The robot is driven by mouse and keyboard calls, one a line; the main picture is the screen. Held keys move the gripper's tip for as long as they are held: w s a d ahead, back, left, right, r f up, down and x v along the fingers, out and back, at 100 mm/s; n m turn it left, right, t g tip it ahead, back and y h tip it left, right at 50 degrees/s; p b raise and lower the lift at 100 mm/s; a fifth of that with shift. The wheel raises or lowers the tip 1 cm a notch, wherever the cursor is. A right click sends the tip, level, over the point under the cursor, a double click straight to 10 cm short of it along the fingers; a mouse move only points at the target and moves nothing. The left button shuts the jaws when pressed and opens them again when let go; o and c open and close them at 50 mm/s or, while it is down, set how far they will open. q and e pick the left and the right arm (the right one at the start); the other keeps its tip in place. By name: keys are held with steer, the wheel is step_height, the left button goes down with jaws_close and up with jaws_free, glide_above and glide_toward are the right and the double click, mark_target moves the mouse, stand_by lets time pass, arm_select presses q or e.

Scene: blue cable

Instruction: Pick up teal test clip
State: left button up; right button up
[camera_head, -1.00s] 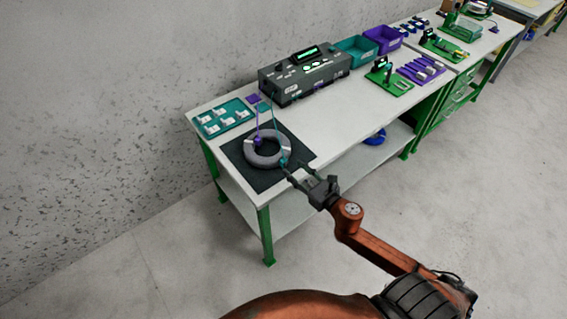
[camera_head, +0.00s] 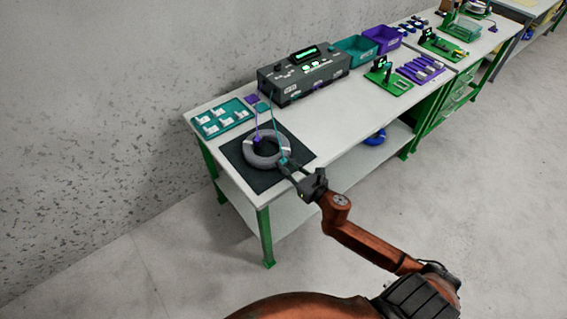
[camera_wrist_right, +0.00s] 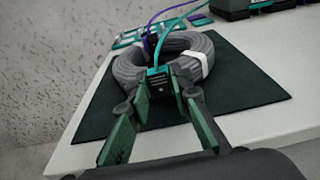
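The teal test clip (camera_head: 283,161) sits at the front right edge of the grey cable coil (camera_head: 262,163), with a teal lead rising from it. In the right wrist view the clip (camera_wrist_right: 157,80) stands upright against the near side of the coil (camera_wrist_right: 206,52). My right gripper (camera_head: 288,167) is at the clip. In the wrist view its two green-padded fingers (camera_wrist_right: 160,93) are apart, one on each side of the clip's lower part. I cannot tell whether the pads touch it. My left gripper is not in view.
The coil lies on a dark mat (camera_head: 240,160) on the white bench. A purple clip (camera_head: 257,141) is at the coil's far side. A teal tray (camera_head: 237,119) lies at the left, and a grey tester (camera_head: 300,84) stands behind. The bench's front edge is below my gripper.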

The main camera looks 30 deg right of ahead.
steer(key=shift+c, duration=1.1)
